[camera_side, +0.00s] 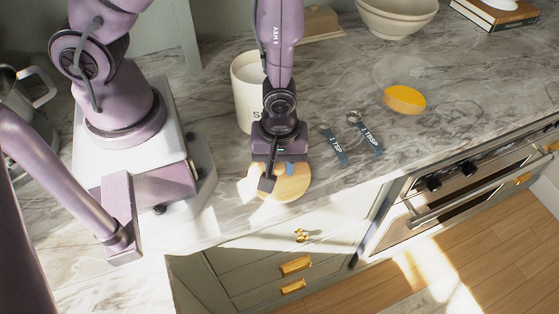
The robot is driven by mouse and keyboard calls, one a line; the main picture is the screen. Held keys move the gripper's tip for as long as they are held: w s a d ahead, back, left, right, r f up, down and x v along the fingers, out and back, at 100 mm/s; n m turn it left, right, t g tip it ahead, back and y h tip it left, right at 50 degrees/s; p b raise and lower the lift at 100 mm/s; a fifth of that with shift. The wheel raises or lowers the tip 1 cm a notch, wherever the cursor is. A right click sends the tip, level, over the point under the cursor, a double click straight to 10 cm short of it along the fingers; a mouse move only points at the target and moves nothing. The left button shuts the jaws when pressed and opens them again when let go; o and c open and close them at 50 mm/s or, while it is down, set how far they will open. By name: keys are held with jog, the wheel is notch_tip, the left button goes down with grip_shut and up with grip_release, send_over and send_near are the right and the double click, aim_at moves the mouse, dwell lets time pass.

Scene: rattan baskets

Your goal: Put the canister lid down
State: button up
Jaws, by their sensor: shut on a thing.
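The canister lid (292,189) is a round, pale wooden disc near the front edge of the counter. My gripper (279,176) points down over it and is shut on it, hiding part of its top. I cannot tell whether the lid touches the counter or hangs a little above it. The white canister (245,98) stands upright just behind and to the left of my gripper, with its top open. My arm hides its right side.
Two measuring spoons (337,152) lie to the right of the lid. A glass dish with yellow contents (404,98) is farther right. Stacked bowls (396,18) and books (497,12) stand at the back. The counter's front edge is close, above drawers and an oven (460,185).

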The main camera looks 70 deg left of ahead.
jog(key=shift+f, duration=0.15)
jog(key=o, duration=0.9)
notch_tip(320, 180, up, 13)
notch_tip(320, 180, up, 11)
jog(key=m+t, duration=0.3)
jog(key=m, duration=0.3)
send_over(280, 165)
jog(key=w+a, duration=0.1)
jog(key=a, duration=0.3)
jog(key=s+a+r+m+t, duration=0.1)
jog(key=r+m, duration=0.1)
jog(key=r, duration=0.1)
jog(key=s+a+r+m, duration=0.2)
jog(key=r+m, duration=0.1)
jog(key=s+a+r+m+t, duration=0.1)
jog(key=r+m, duration=0.1)
jog(key=r, duration=0.1)
jog(key=shift+s+a+m+t, duration=0.2)
jog(key=shift+s+m+t, duration=0.1)
